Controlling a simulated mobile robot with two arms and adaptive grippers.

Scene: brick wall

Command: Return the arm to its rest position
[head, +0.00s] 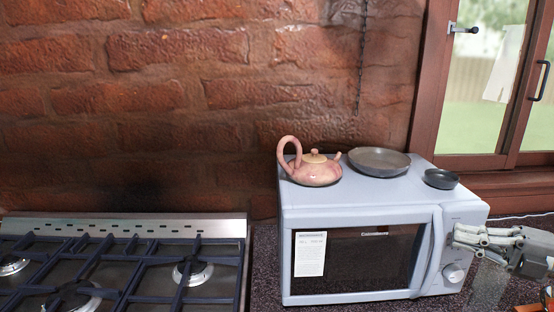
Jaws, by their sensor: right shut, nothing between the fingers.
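My right gripper (462,238) comes in from the right edge, in front of the right side of the microwave (300,213). Its fingers are shut with nothing between them. They point left, near the control panel and just right of the door handle (438,250). I cannot tell whether the fingertips touch the microwave. The microwave door looks shut. My left gripper is not in view.
A pink teapot (316,174), a shallow grey pan (380,160) and a small dark bowl (441,179) stand on the microwave. A gas stove (120,270) is at the left. A brick wall (200,90) and a window (485,80) are behind.

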